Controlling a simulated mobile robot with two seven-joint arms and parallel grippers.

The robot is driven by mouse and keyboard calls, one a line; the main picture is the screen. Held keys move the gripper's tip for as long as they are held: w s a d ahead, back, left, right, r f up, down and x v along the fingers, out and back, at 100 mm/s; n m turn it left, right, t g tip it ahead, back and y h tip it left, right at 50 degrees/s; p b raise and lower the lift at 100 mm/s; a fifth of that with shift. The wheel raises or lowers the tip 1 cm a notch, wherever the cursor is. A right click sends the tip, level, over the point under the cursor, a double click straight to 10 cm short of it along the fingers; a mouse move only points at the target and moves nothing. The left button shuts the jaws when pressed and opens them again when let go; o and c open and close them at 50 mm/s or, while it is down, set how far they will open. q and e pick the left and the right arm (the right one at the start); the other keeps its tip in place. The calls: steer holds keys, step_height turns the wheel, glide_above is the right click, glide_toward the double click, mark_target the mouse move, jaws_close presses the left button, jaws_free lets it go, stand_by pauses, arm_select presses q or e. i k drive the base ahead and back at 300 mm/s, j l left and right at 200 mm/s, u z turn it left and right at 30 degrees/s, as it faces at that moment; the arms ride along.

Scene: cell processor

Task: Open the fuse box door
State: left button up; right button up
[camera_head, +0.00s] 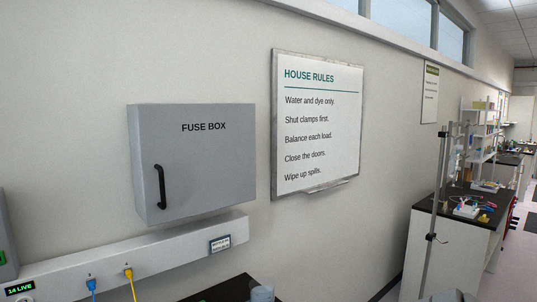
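The grey fuse box (230,155) hangs on the wall left of centre, with "FUSE BOX" lettered on its front. Its door (205,165) looks shut, lying flat across the front. A black vertical bar handle (160,187) sits at the left side of the door. Neither of my grippers can be made out in the head view, and nothing touches the handle or the door.
A pale wall rail (165,252) with blue (91,284) and yellow (129,275) cables runs below the box. A house rules board (316,125) hangs just right of it. A dark-topped bench (450,225) stands at right. The space before the door looks clear.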

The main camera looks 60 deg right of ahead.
mark_target(196, 159)
steer(key=z, duration=1.55)
